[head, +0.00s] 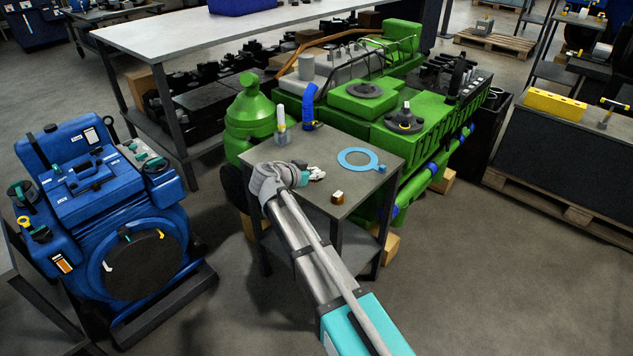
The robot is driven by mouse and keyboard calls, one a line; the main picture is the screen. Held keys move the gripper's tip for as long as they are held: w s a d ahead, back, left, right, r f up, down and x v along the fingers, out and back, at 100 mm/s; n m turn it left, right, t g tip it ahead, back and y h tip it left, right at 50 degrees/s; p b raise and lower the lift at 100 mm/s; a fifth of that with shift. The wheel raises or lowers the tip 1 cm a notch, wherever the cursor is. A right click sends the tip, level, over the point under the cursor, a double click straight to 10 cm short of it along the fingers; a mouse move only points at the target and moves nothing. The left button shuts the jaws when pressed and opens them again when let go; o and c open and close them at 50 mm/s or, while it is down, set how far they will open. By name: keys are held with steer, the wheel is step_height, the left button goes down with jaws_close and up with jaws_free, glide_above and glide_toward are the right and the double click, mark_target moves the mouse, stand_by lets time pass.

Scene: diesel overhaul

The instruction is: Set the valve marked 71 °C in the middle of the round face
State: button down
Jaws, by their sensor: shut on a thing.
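My gripper (316,174) is low over the left part of the small grey table, at the end of my arm. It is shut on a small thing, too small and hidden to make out. I cannot read a 71 °C mark anywhere. A small brown and white block (338,197) lies near the table's front edge, right of my gripper.
The small table (375,187) stands against the green engine (428,118). A blue machine (72,150) is at left. Floor at the front right is clear.

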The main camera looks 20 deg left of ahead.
mark_target(316, 187)
steer(key=shift+w+f+b, duration=0.4)
steer(key=shift+f+b, duration=0.4)
steer(key=shift+f, duration=0.05)
steer(key=shift+f+b, duration=0.95)
steer(key=shift+b, duration=0.05)
steer(key=shift+f, duration=0.15)
steer(key=c, duration=0.6)
jaws_free()
steer(key=shift+s, duration=0.1)
steer(key=shift+r+p+v, duration=0.15)
steer(key=shift+p+v, duration=1.25)
steer(key=shift+v, duration=2.05)
steer(key=shift+r+p+v, duration=0.15)
steer(key=shift+p+v, duration=1.25)
steer(key=shift+v, duration=2)
steer(key=shift+d, duration=0.15)
